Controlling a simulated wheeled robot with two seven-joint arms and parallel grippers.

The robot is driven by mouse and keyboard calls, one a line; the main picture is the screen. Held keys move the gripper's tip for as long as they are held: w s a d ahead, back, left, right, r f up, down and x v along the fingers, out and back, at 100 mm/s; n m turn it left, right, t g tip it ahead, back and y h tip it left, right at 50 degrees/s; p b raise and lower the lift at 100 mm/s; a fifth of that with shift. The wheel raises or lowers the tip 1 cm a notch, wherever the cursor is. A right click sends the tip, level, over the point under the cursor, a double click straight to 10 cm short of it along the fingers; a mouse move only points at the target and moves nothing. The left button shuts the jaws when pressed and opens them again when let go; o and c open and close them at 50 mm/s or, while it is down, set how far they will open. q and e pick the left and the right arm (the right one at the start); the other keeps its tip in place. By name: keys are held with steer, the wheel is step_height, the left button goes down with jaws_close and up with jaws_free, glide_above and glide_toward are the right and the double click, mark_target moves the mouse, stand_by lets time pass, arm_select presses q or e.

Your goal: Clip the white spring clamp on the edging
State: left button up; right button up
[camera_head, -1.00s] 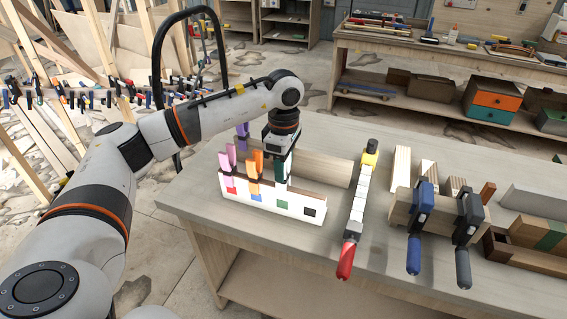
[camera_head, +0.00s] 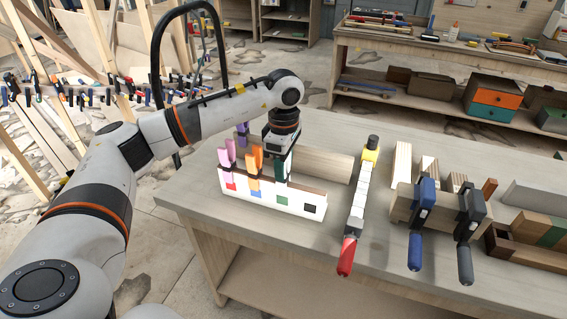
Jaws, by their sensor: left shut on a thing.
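My left gripper (camera_head: 282,162) points down over a white holder (camera_head: 262,201) on the workbench. It is shut on a narrow dark green thing (camera_head: 281,172), probably a clamp, which stands above the green square of the holder. The gripper partly hides it. Pink (camera_head: 227,156) and orange (camera_head: 254,163) spring clamps stand upright in the holder to the left, with a purple one (camera_head: 242,130) behind. I cannot make out a white spring clamp or the edging. My right gripper is not in view.
A bar clamp with a red handle (camera_head: 346,256) lies right of the holder. Wooden pieces with blue (camera_head: 415,249) and dark grey (camera_head: 465,262) handled clamps stand further right. A wooden board (camera_head: 325,163) lies behind the gripper.

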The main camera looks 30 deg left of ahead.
arm_select(q)
steer(key=shift+f, duration=0.1)
steer(key=shift+f+b, duration=0.45)
steer(key=o, duration=1.2)
steer(key=shift+o, duration=0.2)
step_height(320, 180, up, 12)
steer(key=b, duration=0.1)
